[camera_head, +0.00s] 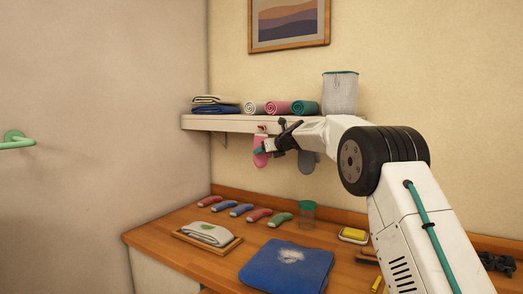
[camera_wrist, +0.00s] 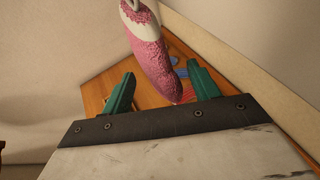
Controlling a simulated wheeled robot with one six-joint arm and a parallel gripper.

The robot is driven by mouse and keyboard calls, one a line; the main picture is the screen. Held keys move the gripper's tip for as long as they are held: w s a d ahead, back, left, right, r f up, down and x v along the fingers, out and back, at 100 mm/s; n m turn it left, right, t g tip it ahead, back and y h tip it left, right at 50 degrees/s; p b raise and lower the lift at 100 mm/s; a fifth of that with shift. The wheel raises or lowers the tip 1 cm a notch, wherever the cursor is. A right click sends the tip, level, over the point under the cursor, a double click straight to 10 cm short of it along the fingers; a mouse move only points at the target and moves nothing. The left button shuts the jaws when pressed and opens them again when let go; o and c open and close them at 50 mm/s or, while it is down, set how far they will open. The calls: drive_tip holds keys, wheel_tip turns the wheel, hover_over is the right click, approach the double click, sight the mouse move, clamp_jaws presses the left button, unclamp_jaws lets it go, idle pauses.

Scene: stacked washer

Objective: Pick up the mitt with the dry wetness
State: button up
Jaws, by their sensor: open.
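A pink mitt (camera_head: 261,158) hangs below the wall shelf, beside my gripper (camera_head: 266,147). A grey mitt (camera_head: 307,164) hangs to its right, partly hidden by my arm. In the wrist view the pink mitt (camera_wrist: 155,62) has a white upper part and a rough, speckled pink surface. It hangs down in front of my gripper (camera_wrist: 160,74), its lower end showing in the gap between the two green fingers. The fingers are apart and do not visibly grip it. The frames do not clearly show which mitt is dry.
The shelf (camera_head: 225,123) above holds folded cloths (camera_head: 215,105), rolled towels (camera_head: 278,107) and a wire basket (camera_head: 340,93).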

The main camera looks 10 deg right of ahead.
drive_tip(key=c, duration=1.2)
drive_tip(key=shift+r, duration=0.15)
